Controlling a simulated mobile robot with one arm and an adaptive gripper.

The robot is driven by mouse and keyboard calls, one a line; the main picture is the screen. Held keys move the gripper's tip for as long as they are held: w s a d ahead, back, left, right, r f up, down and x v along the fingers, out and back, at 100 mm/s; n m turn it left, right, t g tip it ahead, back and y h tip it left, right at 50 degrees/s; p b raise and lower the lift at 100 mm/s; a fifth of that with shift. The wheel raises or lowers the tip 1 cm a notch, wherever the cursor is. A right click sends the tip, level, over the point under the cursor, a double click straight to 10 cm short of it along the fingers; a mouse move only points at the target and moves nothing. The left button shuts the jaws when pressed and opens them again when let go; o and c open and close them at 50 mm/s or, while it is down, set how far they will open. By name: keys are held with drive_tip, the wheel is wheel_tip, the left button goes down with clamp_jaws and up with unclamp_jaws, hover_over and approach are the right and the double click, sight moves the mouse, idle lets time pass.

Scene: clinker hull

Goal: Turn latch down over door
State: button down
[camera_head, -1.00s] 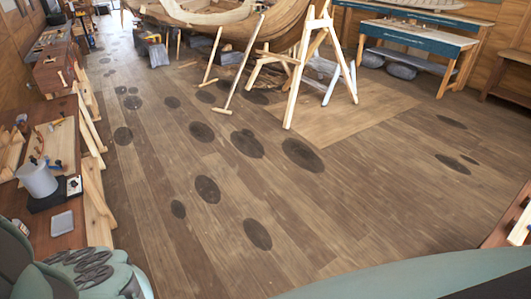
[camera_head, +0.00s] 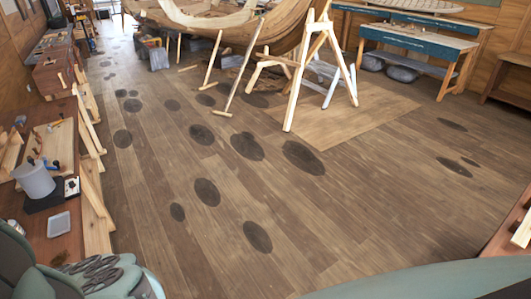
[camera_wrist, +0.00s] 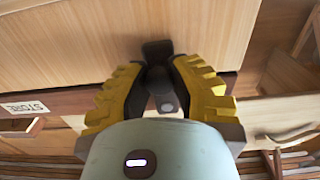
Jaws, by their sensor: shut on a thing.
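In the wrist view my gripper (camera_wrist: 160,92) has its two yellow-and-black fingers closed on a small dark latch (camera_wrist: 157,50). The latch's upper part shows between and just above the fingertips, against a pale wooden door or panel (camera_wrist: 75,45). The fingers hide much of the latch, so its exact angle is hard to tell. The head view does not show the latch or the gripper's fingers.
A label reading "STORE" (camera_wrist: 24,107) is at the left of the wrist view. In the head view a workbench (camera_head: 60,215) with a white pot (camera_head: 33,180) runs along the left. A wooden trestle (camera_head: 310,75) stands by the boat hull (camera_head: 285,30). The floor between is clear.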

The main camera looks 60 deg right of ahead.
drive_tip(key=shift+s+m, duration=0.15)
drive_tip(key=shift+m, duration=0.15)
idle(0.4)
drive_tip(key=c, duration=0.7)
unclamp_jaws()
drive_tip(key=shift+c, duration=0.2)
drive_tip(key=v, duration=1.2)
